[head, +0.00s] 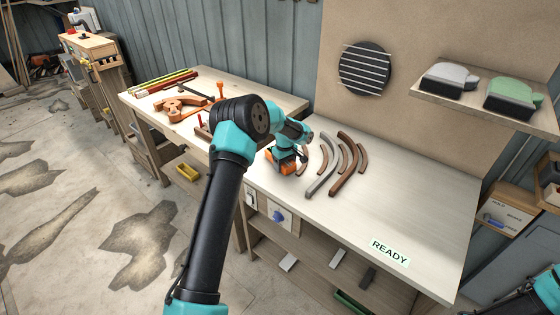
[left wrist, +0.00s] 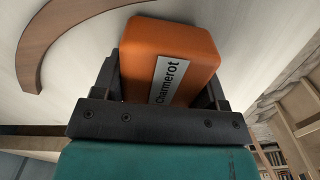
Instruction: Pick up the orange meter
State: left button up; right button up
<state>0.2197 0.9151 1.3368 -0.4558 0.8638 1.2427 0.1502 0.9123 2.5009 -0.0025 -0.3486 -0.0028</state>
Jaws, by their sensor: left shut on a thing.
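The orange meter (left wrist: 140,62) is a rounded orange block with a pale label reading "Charmerot". In the left wrist view it sits between the dark fingers of my left gripper (left wrist: 165,85), which is shut on it. In the head view the left gripper (head: 284,160) is over the left part of the pale workbench, and the orange meter (head: 282,167) shows partly behind its fingers. I cannot tell whether the meter touches the bench top. My right gripper is not in view; only part of the right arm shows at the lower right corner.
Several curved grey and brown strips (head: 322,178) lie just right of the gripper; one brown strip (left wrist: 50,40) shows in the wrist view. The workbench (head: 420,200) is clear to the right, around a READY label (head: 389,252). A shelf (head: 470,104) holds grey and green tools.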

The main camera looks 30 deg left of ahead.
pick_arm(q)
jog(key=shift+c, duration=0.9)
jog(key=shift+r, duration=0.5)
notch_tip(320, 180, up, 3)
jog(key=shift+w+f, duration=0.1)
jog(key=s+d, duration=0.2)
jog(key=s, duration=0.2)
jog(key=s+d, duration=0.3)
jog(key=s, duration=0.2)
jog(key=s+d+r, duration=0.1)
jog(key=s+d, duration=0.2)
jog(key=s, duration=0.1)
jog(key=shift+s+d+r, duration=0.1)
jog(key=shift+s+d, duration=0.1)
jog(key=shift+s, duration=0.2)
jog(key=shift+d, duration=0.1)
